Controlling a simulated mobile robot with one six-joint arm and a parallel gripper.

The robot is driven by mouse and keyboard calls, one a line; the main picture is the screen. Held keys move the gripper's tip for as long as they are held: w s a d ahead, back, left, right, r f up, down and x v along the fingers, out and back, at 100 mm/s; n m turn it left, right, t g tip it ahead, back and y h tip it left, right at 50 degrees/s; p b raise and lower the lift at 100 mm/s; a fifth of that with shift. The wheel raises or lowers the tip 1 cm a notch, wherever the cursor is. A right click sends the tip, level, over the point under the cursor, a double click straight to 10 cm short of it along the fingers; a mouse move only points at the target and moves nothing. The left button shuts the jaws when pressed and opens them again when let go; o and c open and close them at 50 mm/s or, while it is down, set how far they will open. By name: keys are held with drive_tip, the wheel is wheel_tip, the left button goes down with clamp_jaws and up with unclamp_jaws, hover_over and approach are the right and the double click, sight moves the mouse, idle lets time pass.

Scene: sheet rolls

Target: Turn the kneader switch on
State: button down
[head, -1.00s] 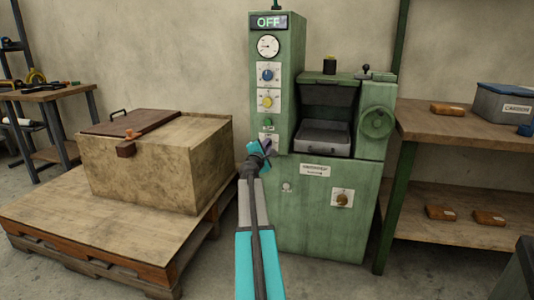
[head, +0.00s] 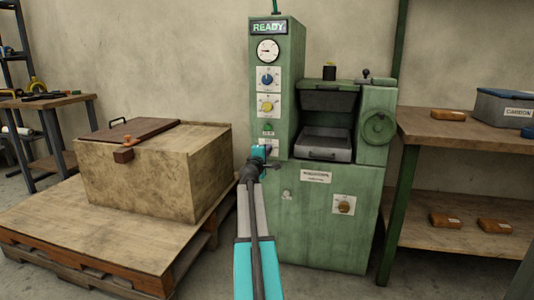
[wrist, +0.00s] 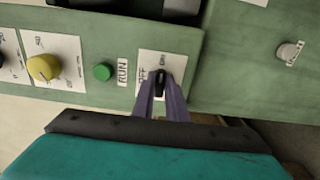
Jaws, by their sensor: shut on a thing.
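The green kneader (head: 320,225) stands against the back wall, and its display (head: 269,27) reads READY. Its small black switch (wrist: 160,80) sits on a white plate (wrist: 173,62) marked OFF and ON, beside the green RUN button (wrist: 103,72) in the wrist view. My gripper (head: 268,150) is at the low front of the control column. In the wrist view its purple fingers (wrist: 160,92) are closed around the switch. The fingers cover part of the switch, and its exact position is hard to tell. In the head view my gripper hides the switch.
A yellow knob (wrist: 43,68) is on the same panel. A wooden crate (head: 160,180) on a pallet (head: 90,235) stands to the left. A wooden shelf bench (head: 450,135) stands to the right. Bare floor shows in front of the kneader.

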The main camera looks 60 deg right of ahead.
drive_tip(key=c, duration=1.8)
unclamp_jaws()
drive_tip(key=shift+o, duration=0.2)
drive_tip(key=shift+a, duration=0.1)
drive_tip(key=p+v, duration=0.3)
drive_tip(key=v, duration=1)
drive_tip(key=shift+s+a, duration=0.15)
drive_tip(key=shift+a, duration=0.15)
